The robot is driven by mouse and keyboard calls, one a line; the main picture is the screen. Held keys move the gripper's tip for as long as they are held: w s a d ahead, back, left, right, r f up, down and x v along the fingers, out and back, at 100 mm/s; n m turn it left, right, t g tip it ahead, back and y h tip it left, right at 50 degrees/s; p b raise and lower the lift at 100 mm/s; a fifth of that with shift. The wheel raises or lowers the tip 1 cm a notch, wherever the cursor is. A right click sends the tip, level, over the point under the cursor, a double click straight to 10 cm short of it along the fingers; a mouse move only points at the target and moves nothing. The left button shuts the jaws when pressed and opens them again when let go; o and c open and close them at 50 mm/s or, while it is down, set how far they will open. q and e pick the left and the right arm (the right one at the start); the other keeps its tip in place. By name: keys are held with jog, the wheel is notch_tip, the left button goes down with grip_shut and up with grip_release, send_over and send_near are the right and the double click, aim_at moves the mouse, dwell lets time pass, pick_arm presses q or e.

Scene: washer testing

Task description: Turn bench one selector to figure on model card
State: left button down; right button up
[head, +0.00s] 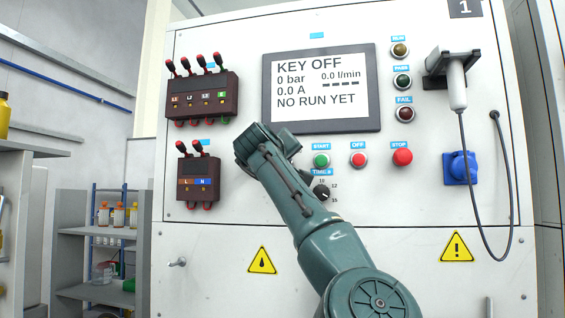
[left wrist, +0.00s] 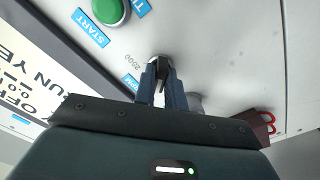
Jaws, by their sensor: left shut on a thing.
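A small selector knob (left wrist: 160,66), dark with a pale rim, is on the white bench panel beside a printed "2500" in the left wrist view. My left gripper (left wrist: 161,88) is shut on this knob, a finger on either side. In the head view my left arm's wrist covers the knob and fingers, left of the green start button (head: 321,160). That button also shows in the left wrist view (left wrist: 109,8). The number plate "1" (head: 465,8) marks the bench. I cannot make out a model card. My right gripper is in neither view.
The screen (head: 320,88) reads KEY OFF and NO RUN YET. A second black dial (head: 321,192) sits below the start button. Red buttons are to its right. Terminal blocks (head: 202,97) with plugged leads are at the left, and a hanging cable (head: 480,215) is at the right.

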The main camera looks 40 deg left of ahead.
pick_arm(q)
jog(key=shift+m+b, duration=1.05)
jog(key=shift+m, duration=7.45)
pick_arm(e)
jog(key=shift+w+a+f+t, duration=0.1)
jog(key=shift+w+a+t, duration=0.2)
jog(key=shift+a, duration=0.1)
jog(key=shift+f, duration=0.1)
pick_arm(q)
jog(key=c, duration=1.5)
grip_release()
jog(key=shift+o, duration=0.2)
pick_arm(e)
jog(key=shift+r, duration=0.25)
